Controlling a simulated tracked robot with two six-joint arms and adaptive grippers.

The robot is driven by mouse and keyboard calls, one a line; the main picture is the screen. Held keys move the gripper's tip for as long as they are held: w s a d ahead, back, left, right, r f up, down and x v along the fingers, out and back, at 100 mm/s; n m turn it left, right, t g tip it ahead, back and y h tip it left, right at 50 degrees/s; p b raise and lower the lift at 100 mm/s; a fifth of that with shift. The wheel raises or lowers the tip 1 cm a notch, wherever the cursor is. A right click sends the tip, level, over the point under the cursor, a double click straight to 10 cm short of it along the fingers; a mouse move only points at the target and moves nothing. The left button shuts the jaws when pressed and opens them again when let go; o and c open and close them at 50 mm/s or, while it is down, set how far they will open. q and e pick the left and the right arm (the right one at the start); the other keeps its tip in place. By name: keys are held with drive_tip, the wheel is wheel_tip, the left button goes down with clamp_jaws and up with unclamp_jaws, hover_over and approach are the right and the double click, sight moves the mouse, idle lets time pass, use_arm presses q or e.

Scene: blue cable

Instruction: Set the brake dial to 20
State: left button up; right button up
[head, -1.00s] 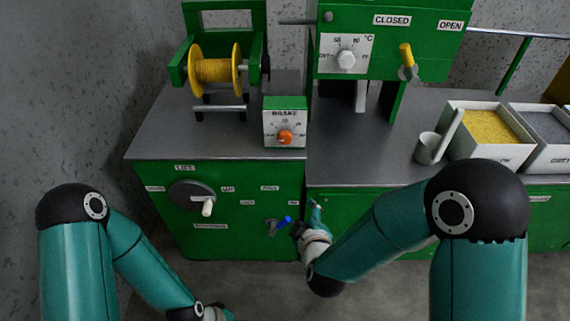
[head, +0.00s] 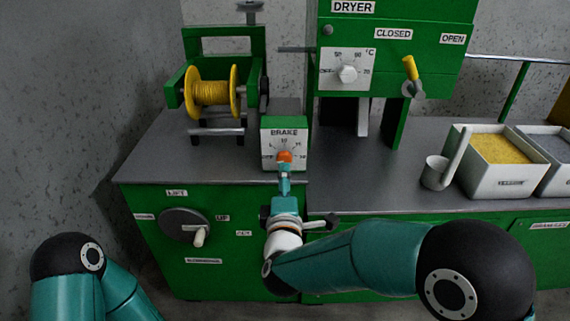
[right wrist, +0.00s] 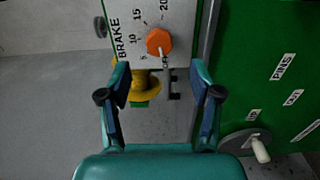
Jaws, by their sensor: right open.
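The brake dial is an orange knob (head: 285,157) on the white front of the BRAKE box (head: 270,138) on the grey worktop. In the right wrist view the knob (right wrist: 159,42) has a pale mark that appears to face OFF; the scale reads 5, 10, 15, 20 around it. My right gripper (right wrist: 160,76) is open, its two fingers apart and empty, with the knob just beyond the fingertips. In the head view the right gripper (head: 285,173) stands in front of the dial and covers its lower part. My left gripper is out of view.
A yellow cable spool (head: 211,92) stands behind and left of the box. The green dryer (head: 395,70) with its temperature dial (head: 348,73) rises to the right. A lift crank (head: 185,225) is on the cabinet front. Trays (head: 495,183) stand on the right worktop.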

sight(284, 158)
drive_tip(key=w, duration=0.7)
drive_tip(key=shift+w, duration=0.35)
drive_tip(key=c, duration=1.1)
drive_tip(key=shift+c, duration=0.2)
